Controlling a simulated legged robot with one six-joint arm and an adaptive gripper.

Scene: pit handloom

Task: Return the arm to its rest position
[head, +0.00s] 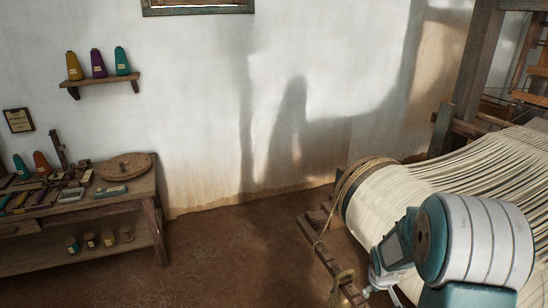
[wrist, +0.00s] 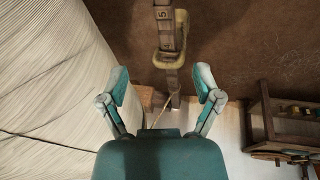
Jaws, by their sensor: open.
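My gripper (wrist: 162,88) is open and empty in the wrist view, its two teal fingers spread apart. Beyond the gap between them is a wooden bar (wrist: 171,78) with a yellowish loop (wrist: 181,40) around it. In the head view my arm is at the lower right, in front of the loom's cream warp roll (head: 383,205).
The roll has rope (head: 352,179) around its left end, and warp threads (head: 480,158) stretch right. A wooden bench (head: 148,187) with bobbins and tools stands at the left. A shelf (head: 104,81) holds three cones.

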